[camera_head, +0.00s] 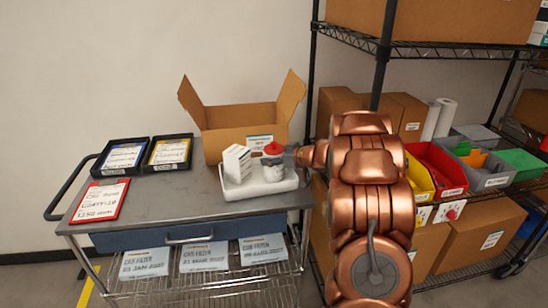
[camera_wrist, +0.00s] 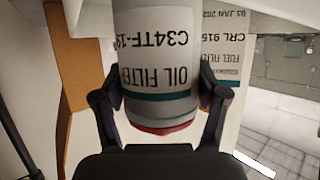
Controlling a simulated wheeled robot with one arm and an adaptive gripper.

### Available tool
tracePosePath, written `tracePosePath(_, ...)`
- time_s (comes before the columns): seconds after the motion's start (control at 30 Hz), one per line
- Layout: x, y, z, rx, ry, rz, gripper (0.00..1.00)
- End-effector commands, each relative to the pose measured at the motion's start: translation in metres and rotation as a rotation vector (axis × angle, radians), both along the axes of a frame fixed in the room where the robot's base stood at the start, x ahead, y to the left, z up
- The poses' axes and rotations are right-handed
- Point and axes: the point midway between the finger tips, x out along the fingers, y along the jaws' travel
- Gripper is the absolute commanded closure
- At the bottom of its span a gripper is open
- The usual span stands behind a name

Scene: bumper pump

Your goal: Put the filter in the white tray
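The filter (camera_head: 274,171) is a pale canister with a red top and a dark band, upright in the head view. It is at the white tray (camera_head: 262,191) on the cart, beside a white box (camera_head: 237,163); whether its base touches the tray floor I cannot tell. In the wrist view, the filter (camera_wrist: 158,65) shows "OIL FILTER" upside down and fills the space between the fingers. My gripper (camera_wrist: 160,100) has a finger against each side of it and looks shut on it. In the head view, my gripper (camera_head: 290,157) reaches in from the right and is partly hidden.
An open cardboard box (camera_head: 225,140) stands behind the tray. Two black trays with cards (camera_head: 122,155) and a red clipboard (camera_head: 101,200) lie on the cart's left. The cart top (camera_head: 180,195) between is clear. A wire rack with bins (camera_head: 437,168) stands right.

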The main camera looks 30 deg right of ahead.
Motion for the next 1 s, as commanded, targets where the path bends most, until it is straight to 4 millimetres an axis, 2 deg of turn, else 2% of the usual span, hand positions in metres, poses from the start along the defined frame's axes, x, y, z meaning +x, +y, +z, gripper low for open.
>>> tracePosePath(0.03, 0.000, 0.000, 0.000, -0.001, 0.000, 0.000, 0.20)
tracePosePath(0.2, 0.000, 0.000, 0.000, -0.001, 0.000, 0.000, 0.04)
tracePosePath(0.6, -0.001, -0.001, 0.003, -0.002, -0.001, 0.000, 0.04)
tracePosePath(0.77, -0.016, -0.005, 0.010, -0.003, -0.002, -0.001, 0.04)
tracePosePath(1.0, -0.054, -0.017, 0.026, -0.005, -0.001, -0.005, 0.04)
